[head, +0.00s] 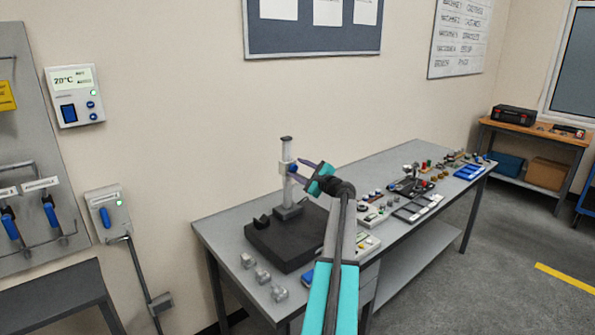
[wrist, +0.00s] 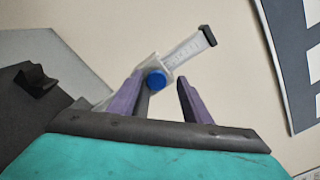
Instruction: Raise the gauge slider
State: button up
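The height gauge has a pale upright column (head: 287,149) on a dark base, standing on the black plate on the bench. The gauge slider (head: 284,168) is on the column's upper part, with a blue knob (head: 293,168). In the wrist view the blue knob (wrist: 156,79) lies between my two purple fingertips, nearer the left one. The column's scaled top (wrist: 187,50) with its dark cap rises behind it. My gripper (head: 300,168) reaches the slider from the right; its fingers are apart, with a gap at the right finger. Exact contact cannot be told.
The black plate (head: 268,241) is on the grey bench (head: 216,229), with several small grey blocks in front. To the right stand a control box, trays and small parts. The wall behind the gauge is clear up to the notice board (head: 313,40).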

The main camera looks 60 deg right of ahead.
jog(key=shift+a, duration=0.1)
jog(key=shift+s+a, duration=0.2)
jog(key=shift+s, duration=0.35)
jog(key=b+v, duration=0.4)
jog(key=v, duration=0.8)
jog(key=shift+s, duration=0.3)
